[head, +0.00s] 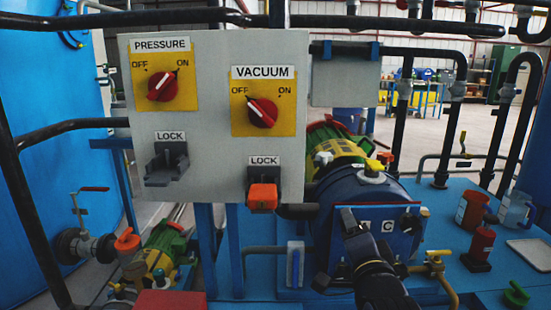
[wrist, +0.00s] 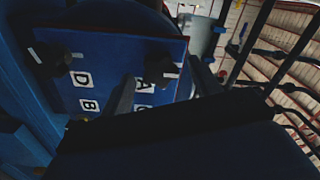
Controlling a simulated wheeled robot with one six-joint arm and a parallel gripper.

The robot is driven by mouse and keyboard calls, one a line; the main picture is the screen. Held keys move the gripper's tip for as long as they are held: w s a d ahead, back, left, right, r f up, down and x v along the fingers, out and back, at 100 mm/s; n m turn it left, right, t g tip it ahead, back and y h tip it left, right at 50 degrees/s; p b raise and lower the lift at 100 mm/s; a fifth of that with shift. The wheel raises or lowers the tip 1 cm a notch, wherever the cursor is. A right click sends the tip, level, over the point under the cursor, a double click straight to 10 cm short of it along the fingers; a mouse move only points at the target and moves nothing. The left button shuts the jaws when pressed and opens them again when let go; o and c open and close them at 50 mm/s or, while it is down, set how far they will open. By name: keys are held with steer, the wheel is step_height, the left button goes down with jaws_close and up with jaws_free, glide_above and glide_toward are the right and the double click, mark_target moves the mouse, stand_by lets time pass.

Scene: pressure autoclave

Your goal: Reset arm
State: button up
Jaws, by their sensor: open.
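My gripper (wrist: 162,70) is open. In the wrist view its two dark fingers stand on either side of a black knob (wrist: 158,72) on a blue panel (wrist: 112,62); contact cannot be told. A second black knob (wrist: 52,58) is at the panel's left. Letter labels D, B and A show; another is partly covered. In the head view my arm reaches up from the bottom to the blue panel (head: 376,214), hiding part of it. A and C labels and a black knob (head: 410,222) show there.
The grey control board (head: 218,90) has a pressure knob (head: 162,87) pointing toward ON and a vacuum knob (head: 262,112) pointing toward OFF. An orange piece (head: 263,196) sits at the right lock. Pipes (head: 440,130), red containers (head: 472,210) and a blue jug (head: 514,210) stand right.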

steer(key=shift+n+p, duration=1.55)
steer(key=shift+n, duration=1.25)
